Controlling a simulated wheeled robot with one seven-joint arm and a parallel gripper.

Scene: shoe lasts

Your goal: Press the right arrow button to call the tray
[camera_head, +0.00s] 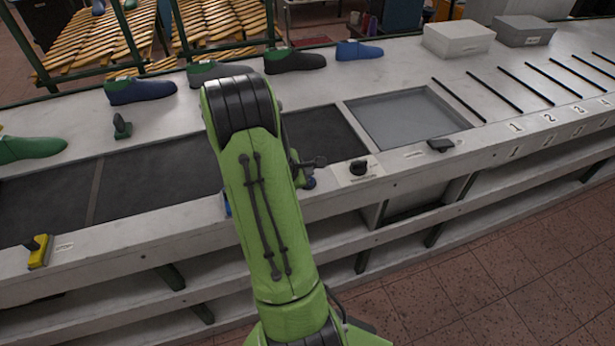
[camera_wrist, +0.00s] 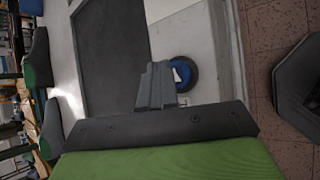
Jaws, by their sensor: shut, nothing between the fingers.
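In the wrist view, a round blue button (camera_wrist: 183,75) with a dark rim and a white arrow mark sits on the pale border beside the dark belt. My gripper (camera_wrist: 157,72) is shut and empty. Its fingertips appear over the border right beside the button and cover part of its edge. I cannot tell whether they touch it.
A black knob (camera_head: 358,168) stands on a pale plate to the right, near a grey recessed tray area (camera_head: 408,117). A yellow-handled item (camera_head: 39,251) is at the front left. Several shoe lasts (camera_head: 294,61) line the back.

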